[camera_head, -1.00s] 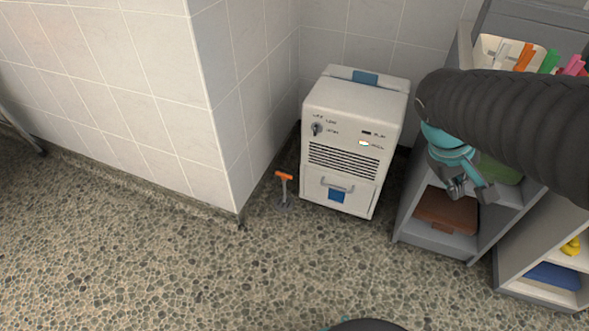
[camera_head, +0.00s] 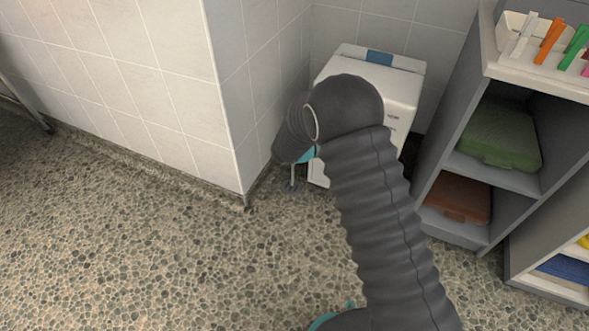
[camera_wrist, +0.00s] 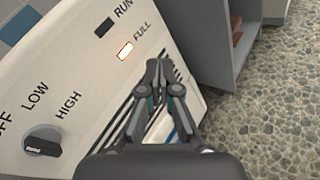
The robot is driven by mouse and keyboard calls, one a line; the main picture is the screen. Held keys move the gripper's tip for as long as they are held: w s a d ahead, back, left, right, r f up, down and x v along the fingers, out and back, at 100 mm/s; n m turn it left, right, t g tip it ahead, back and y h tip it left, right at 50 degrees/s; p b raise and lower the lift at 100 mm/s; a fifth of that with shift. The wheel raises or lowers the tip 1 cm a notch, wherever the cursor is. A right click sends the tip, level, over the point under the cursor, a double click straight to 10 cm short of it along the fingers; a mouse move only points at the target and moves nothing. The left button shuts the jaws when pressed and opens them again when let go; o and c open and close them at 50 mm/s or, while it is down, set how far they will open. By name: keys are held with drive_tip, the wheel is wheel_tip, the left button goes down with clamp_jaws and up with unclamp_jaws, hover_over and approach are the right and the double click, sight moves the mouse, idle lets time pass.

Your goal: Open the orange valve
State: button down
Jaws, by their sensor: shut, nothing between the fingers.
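The orange valve's handle is hidden behind my arm in the head view. My gripper (camera_wrist: 159,64) is shut and empty in the wrist view. It is in front of the machine's face (camera_wrist: 75,75), over the vent slots and below the lit FULL lamp. I cannot tell whether it touches the machine. The valve is not in the wrist view.
A machine knob (camera_wrist: 42,141) sits beside the LOW and HIGH labels. A grey shelf (camera_head: 452,130) at right holds a green case (camera_head: 500,135), a brown case (camera_head: 460,197) and a tray of coloured clips (camera_head: 510,58). A tiled wall corner (camera_head: 225,100) stands left. The front floor is clear.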

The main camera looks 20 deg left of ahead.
drive_tip(key=s+a+f+n+t+y+b, duration=0.1)
drive_tip(key=s+a+f+n+t+y, duration=0.3)
drive_tip(key=a+f, duration=0.5)
drive_tip(key=s+a+f+n+t+y, duration=0.1)
drive_tip(key=a+f+n+t+y, duration=0.2)
drive_tip(key=a+f+n, duration=0.5)
drive_tip(key=s+a+f+n+t+y+b, duration=0.15)
drive_tip(key=s+a+f+t+y, duration=0.35)
drive_tip(key=f, duration=0.7)
drive_tip(key=w+r+g+h, duration=0.1)
drive_tip(key=w+r, duration=0.2)
drive_tip(key=w, duration=1.2)
drive_tip(key=shift+w+d+n+g, duration=0.15)
drive_tip(key=shift+w+n+g, duration=0.15)
drive_tip(key=shift+n+g, duration=0.15)
drive_tip(key=shift+s+r, duration=0.1)
